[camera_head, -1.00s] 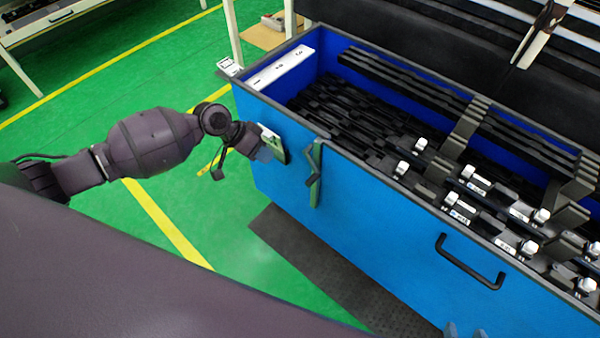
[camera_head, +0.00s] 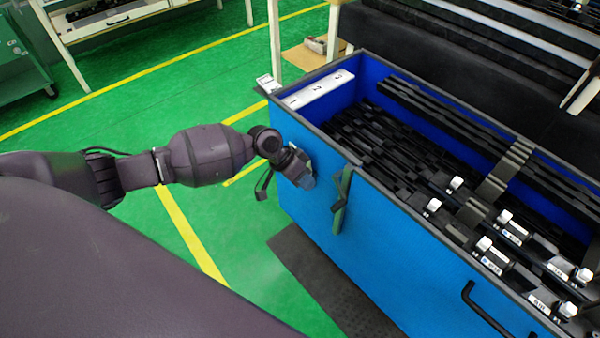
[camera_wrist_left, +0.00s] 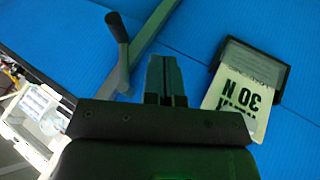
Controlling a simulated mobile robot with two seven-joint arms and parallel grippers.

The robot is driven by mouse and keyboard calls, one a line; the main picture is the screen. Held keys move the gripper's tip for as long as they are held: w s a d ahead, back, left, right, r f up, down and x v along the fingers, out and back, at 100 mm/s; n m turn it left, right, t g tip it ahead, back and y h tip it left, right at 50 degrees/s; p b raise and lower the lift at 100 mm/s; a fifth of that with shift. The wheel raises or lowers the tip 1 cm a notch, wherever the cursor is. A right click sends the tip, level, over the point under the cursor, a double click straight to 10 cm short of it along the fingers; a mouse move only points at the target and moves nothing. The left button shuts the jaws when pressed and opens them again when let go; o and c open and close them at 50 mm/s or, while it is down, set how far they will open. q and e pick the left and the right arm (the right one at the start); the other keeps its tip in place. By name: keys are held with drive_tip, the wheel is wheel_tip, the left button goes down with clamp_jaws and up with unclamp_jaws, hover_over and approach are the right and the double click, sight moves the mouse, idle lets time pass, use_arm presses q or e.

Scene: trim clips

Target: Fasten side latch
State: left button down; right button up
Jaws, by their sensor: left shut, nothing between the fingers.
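The side latch (camera_head: 341,198) is a dark handle on a greenish-grey strip on the blue crate's long side, near its left end. In the left wrist view its dark lever (camera_wrist_left: 120,45) stands at the upper left beside a grey strip. My left gripper (camera_head: 307,182) is close to the crate wall, just left of the latch and apart from it. In the left wrist view the left fingers (camera_wrist_left: 166,75) are together with nothing between them, right of the lever. My right gripper is out of view.
The blue crate (camera_head: 390,270) holds black trim parts with white-tipped clips. A card marked "30 N" (camera_wrist_left: 240,100) sits on its wall right of the fingers. A black handle (camera_head: 485,310) sticks out farther right. Green floor (camera_head: 110,240) is free at left.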

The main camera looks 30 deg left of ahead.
use_arm(q)
drive_tip(key=d+f, duration=0.3)
drive_tip(key=d, duration=0.3)
drive_tip(key=shift+s, duration=0.3)
drive_tip(key=shift+d, duration=0.1)
